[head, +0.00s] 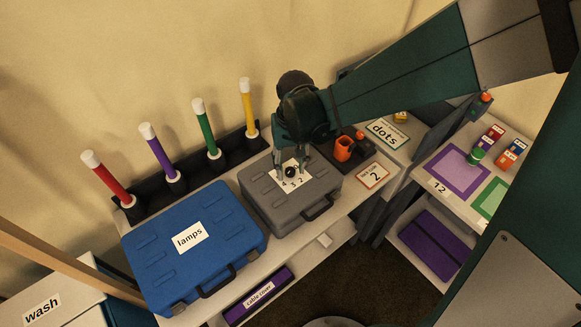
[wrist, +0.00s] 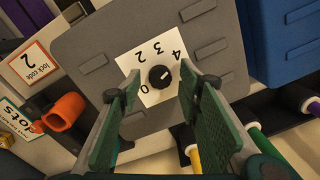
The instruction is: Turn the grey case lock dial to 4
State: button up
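The grey case (head: 312,205) lies flat on the shelf; it fills the middle of the wrist view (wrist: 85,50). On its lid is a white number plate (wrist: 128,62) with a round black dial (wrist: 160,77), also seen in the head view (head: 291,172). The numerals 0, 2, 3 and 4 show around the dial. A small pale mark on the dial seems to point toward the 4 side, but I cannot be sure. My gripper (wrist: 158,88) is open, its fingers apart on either side of the dial and over the lid. It points down in the head view (head: 293,168).
A blue case (head: 160,256) labelled lamps lies left of the grey case. A card (head: 373,175) reading lock code 2 and an orange mug (head: 343,149) are to its right. Several coloured tubes stand in a black rack (head: 195,178) behind.

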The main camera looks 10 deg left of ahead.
aim_at(292, 170)
notch_tip(292, 170, up, 11)
jog(key=shift+d+r, duration=0.15)
jog(key=shift+d, duration=0.05)
dwell(0.6)
dwell(0.5)
jog(key=s+d+r+m+t, duration=0.1)
jog(key=s+d, duration=0.3)
jog(key=d, duration=0.5)
jog(key=s+d+r+m+t, duration=0.1)
jog(key=s+d+r+t, duration=0.3)
jog(key=d, duration=0.6)
jog(key=s+d+r+m+t, duration=0.1)
jog(key=s+d+r+t, duration=0.1)
jog(key=d, duration=0.7)
jog(key=shift+s+d+r+m, duration=0.3)
jog(key=shift+s+d+r, duration=0.15)
jog(key=shift+s, duration=0.45)
jog(key=shift+w+r, duration=0.1)
jog(key=shift+w, duration=0.05)
dwell(2.0)
